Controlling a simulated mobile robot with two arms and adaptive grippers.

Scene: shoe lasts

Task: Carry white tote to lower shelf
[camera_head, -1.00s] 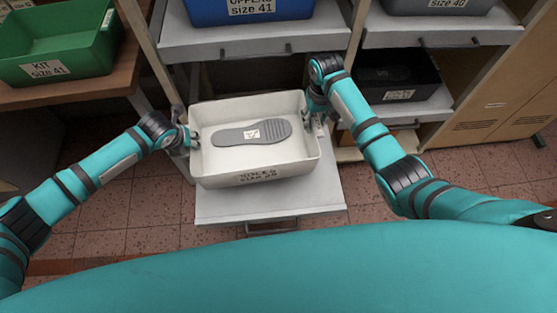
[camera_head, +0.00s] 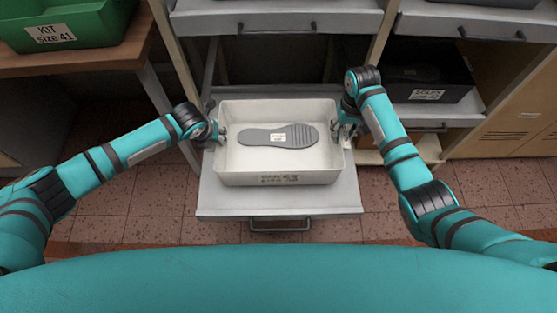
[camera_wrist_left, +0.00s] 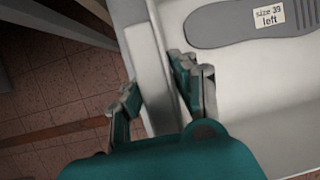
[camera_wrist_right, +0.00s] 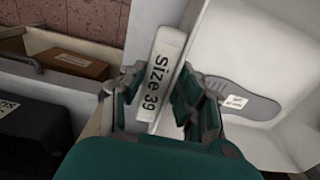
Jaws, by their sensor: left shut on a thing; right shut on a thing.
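The white tote (camera_head: 280,178) is in the middle of the head view, level, over or on a pulled-out grey lower shelf (camera_head: 280,203); I cannot tell whether it touches. A grey sole (camera_head: 279,136) with a white label lies inside; the label reads size 39 left in the left wrist view (camera_wrist_left: 250,22). My left gripper (camera_head: 218,133) is shut on the tote's left wall, one finger on each side of the rim. My right gripper (camera_head: 345,128) is shut on the right wall, beside a "Size 39" label (camera_wrist_right: 165,78) in the right wrist view.
A black bin (camera_head: 430,83) stands on the shelf to the right. A green bin (camera_head: 65,25) sits on a wooden table at left. Grey shelf boards (camera_head: 275,18) are above. Shelf uprights (camera_head: 170,55) flank the opening. The tiled floor (camera_head: 140,205) is bare at left.

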